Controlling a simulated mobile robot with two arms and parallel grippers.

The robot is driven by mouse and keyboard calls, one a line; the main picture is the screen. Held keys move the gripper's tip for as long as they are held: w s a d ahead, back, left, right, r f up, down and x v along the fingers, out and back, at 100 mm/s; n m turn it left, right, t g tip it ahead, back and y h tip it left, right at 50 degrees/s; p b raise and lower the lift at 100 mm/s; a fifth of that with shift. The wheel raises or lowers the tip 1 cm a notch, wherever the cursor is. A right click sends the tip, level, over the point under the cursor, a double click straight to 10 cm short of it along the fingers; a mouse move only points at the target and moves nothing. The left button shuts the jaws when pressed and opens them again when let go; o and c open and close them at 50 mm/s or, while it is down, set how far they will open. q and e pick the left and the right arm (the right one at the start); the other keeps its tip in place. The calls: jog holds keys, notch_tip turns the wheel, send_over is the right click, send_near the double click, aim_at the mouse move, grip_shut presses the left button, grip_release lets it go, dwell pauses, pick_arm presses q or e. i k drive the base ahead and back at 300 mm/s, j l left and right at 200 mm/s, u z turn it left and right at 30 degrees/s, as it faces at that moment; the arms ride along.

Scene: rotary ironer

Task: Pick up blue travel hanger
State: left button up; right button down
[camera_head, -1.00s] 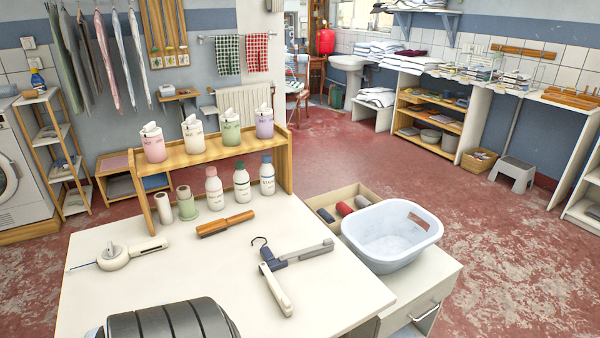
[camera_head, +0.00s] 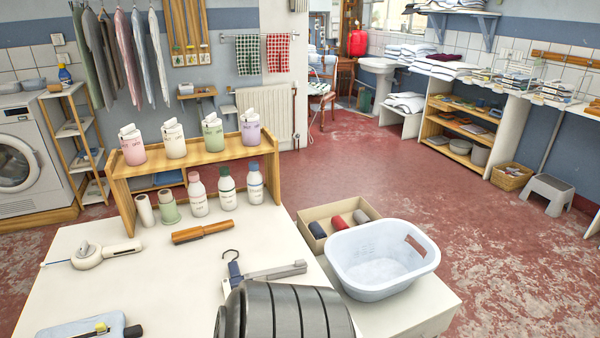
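The blue travel hanger (camera_head: 235,269) lies on the white table. It has a dark hook at the back, a blue middle and a grey arm reaching right. A dark ribbed rounded form, which seems to be part of my own body, stands in front at the bottom edge and hides the near part of the hanger. I cannot tell whether it touches the hanger. Neither of my grippers can be seen.
A wooden-handled tool (camera_head: 202,232) lies behind the hanger, with bottles on and below a wooden shelf (camera_head: 200,157). A white handled device (camera_head: 92,256) lies left. A pale blue item (camera_head: 80,328) is near the front. A white basin (camera_head: 382,258) stands right. Bare tabletop lies left of the hanger.

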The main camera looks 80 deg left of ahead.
aim_at(235, 276)
jog(key=z, duration=0.45)
jog(key=i+j+z, duration=0.1)
jog(key=z, duration=0.35)
jog(key=j+z, duration=0.2)
jog(key=z, duration=0.25)
jog(key=i+j+z, duration=0.1)
jog(key=z, duration=0.35)
jog(key=j+z, duration=0.1)
jog(key=z, duration=0.55)
jog(key=j+z, duration=0.1)
jog(key=z, duration=0.6)
jog(key=k+z, duration=0.1)
jog(key=z, duration=0.55)
jog(key=k+z, duration=0.1)
jog(key=z, duration=1.2)
jog(key=k+z, duration=0.15)
jog(key=z, duration=0.55)
jog(key=l+z, duration=0.15)
jog(key=z, duration=0.5)
jog(key=l+z, duration=0.1)
jog(key=z, duration=0.55)
jog(key=l+z, duration=0.15)
jog(key=z, duration=0.2)
jog(key=l+z, duration=0.15)
jog(key=z, duration=0.2)
jog(key=l+z, duration=0.15)
jog(key=z, duration=0.25)
